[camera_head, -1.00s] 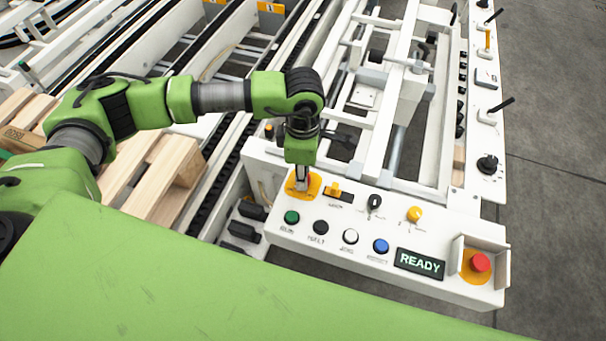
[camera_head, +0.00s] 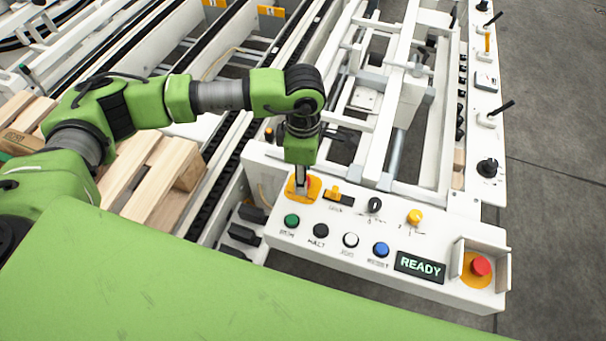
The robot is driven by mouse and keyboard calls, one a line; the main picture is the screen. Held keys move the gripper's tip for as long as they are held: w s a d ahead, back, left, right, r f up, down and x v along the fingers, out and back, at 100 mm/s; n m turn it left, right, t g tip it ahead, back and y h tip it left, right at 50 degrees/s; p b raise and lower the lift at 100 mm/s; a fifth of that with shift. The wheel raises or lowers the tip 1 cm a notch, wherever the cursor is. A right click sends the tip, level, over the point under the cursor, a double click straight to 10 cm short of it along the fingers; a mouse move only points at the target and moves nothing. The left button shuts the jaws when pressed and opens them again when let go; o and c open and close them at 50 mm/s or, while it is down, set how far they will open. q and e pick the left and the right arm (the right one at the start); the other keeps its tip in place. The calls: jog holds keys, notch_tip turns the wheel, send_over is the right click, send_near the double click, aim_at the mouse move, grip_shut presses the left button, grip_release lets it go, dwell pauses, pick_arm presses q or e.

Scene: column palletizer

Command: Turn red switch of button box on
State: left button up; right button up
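The white button box (camera_head: 330,261) lies in front of me. At its far left corner is the red switch (camera_head: 309,181) on a yellow plate (camera_head: 294,194). My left gripper (camera_head: 302,186) points down at this switch and hides much of it. Its fingertips are at or just above the switch. I cannot tell whether they touch it or whether the fingers are open or shut. The display (camera_head: 420,265) on the box reads READY. My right gripper is not in view.
The box also carries green (camera_head: 292,220), black, white and blue (camera_head: 381,249) buttons, a black knob (camera_head: 375,204) and a yellow knob (camera_head: 414,216). A red button (camera_head: 480,265) sits in a guard at the right. Conveyor frames stand behind; a wooden pallet (camera_head: 165,180) is at the left.

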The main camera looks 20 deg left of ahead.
pick_arm(q)
notch_tip(320, 180, up, 11)
dwell(0.3)
jog(key=shift+f, duration=0.1)
dwell(0.4)
